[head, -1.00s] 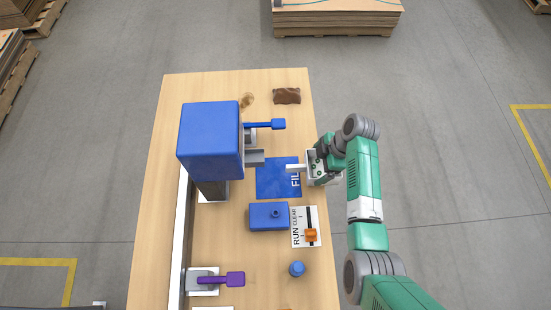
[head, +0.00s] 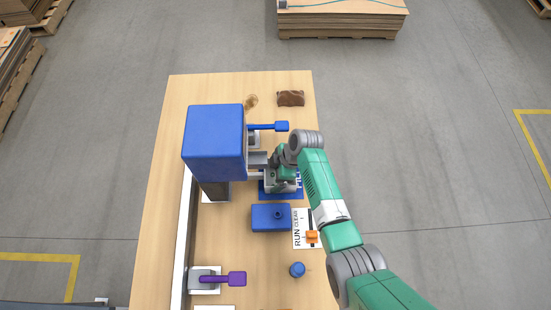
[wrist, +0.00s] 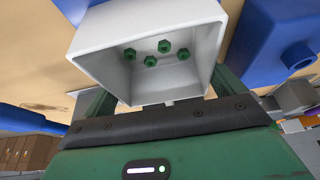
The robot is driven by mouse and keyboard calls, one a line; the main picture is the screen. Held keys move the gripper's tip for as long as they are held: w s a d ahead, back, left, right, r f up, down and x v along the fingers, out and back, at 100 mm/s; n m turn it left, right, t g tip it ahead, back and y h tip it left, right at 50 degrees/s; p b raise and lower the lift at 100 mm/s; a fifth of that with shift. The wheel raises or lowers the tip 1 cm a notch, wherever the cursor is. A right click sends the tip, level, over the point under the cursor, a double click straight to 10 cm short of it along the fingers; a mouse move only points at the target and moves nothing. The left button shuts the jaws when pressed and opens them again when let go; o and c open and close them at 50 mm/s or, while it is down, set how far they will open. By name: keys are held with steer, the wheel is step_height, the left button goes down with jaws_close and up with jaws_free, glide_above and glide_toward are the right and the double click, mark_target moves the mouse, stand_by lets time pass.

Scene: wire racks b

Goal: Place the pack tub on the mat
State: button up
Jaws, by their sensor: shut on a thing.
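The pack tub (wrist: 135,24) is a white, open square tub with several green hex nuts inside, seen close up in the wrist view. My gripper (head: 283,183) is shut on the tub's near side. In the head view my gripper is over the blue mat (head: 266,196), beside the grey spout of the blue machine, and it hides much of the mat and the tub. I cannot tell whether the tub touches the mat.
The tall blue machine (head: 214,140) stands left of my gripper, with a blue lever (head: 280,126) behind. A blue box with a knob (head: 270,218) and the RUN/CLEAR slider plate (head: 299,234) lie in front. A brown item (head: 290,98) lies at the back.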

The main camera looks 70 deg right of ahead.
steer(key=shift+f, duration=0.1)
steer(key=o, duration=0.7)
steer(key=p+v, duration=0.1)
steer(key=v, duration=1.1)
